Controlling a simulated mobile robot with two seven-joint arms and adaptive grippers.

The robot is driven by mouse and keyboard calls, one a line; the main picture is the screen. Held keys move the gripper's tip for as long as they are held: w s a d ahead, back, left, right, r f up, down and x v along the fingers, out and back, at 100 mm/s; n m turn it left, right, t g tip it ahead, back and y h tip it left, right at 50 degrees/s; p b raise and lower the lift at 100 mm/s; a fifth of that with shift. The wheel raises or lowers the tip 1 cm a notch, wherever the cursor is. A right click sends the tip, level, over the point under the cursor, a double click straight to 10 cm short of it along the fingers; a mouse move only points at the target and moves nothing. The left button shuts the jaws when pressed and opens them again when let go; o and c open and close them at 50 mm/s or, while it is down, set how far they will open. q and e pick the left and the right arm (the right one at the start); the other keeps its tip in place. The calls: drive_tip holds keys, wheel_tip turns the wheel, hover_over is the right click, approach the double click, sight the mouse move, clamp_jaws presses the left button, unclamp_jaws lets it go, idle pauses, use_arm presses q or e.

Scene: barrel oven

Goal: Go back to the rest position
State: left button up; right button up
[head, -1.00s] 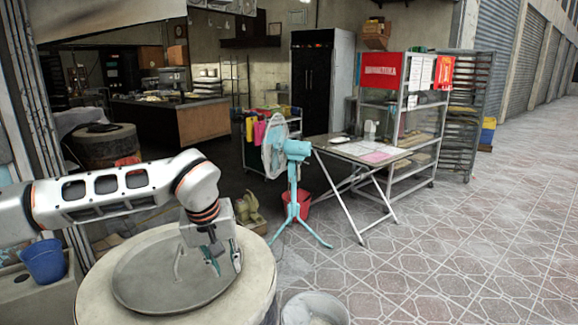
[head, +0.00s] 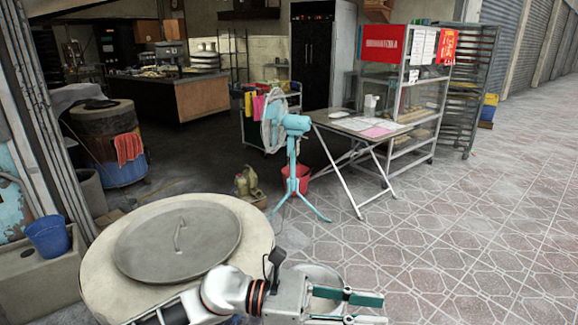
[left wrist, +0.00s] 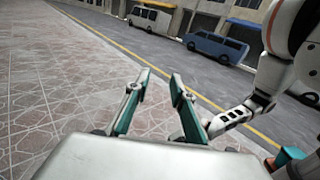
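The barrel oven (head: 96,285) stands at the lower left of the head view. Its round grey lid (head: 150,255) lies flat on top, with a thin upright handle (head: 179,236) in the middle. My left gripper (head: 366,309) is at the bottom of the head view, right of the oven and clear of the lid, pointing right. The left wrist view shows its two teal fingers (left wrist: 158,95) spread apart with nothing between them. Another white arm link of mine shows at the right of that view.
A light blue fan (head: 290,150) stands behind the oven, by a folding table (head: 350,145) and a glass cabinet (head: 415,120). A pale bucket (head: 325,278) is partly behind my left gripper. The tiled floor at right is clear. Parked vans (left wrist: 218,45) show in the wrist view.

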use_arm(q)
drive_tip(key=w+a+n+t+h, duration=0.1)
drive_tip(key=w+a+n+t, duration=0.2)
drive_tip(key=n+t, duration=0.45)
drive_tip(key=w+a+n+t+h, duration=0.2)
drive_tip(key=w+a+n+t, duration=0.15)
drive_tip(key=n, duration=0.75)
drive_tip(key=w+a+f+n+t+y, duration=0.2)
drive_tip(key=a+f+n+t+y, duration=0.7)
drive_tip(key=n, duration=0.6)
drive_tip(key=s+a+f+n+g+y, duration=0.2)
drive_tip(key=s+a+f+n, duration=0.3)
drive_tip(key=f, duration=0.4)
drive_tip(key=s+a+f+n+g+y, duration=0.2)
drive_tip(key=s+a+f+n+y, duration=0.2)
drive_tip(key=f, duration=0.5)
drive_tip(key=s+a+f+n+g+y, duration=0.2)
drive_tip(key=s+a+f+n+y, duration=0.1)
drive_tip(key=s+a+f+n, duration=0.4)
wheel_tip(320, 180, down, 3)
drive_tip(key=shift+a+r+n+g, duration=0.15)
drive_tip(key=shift+a+n+g, duration=0.15)
drive_tip(key=shift+a+n, duration=0.4)
drive_tip(key=shift+a, duration=0.15)
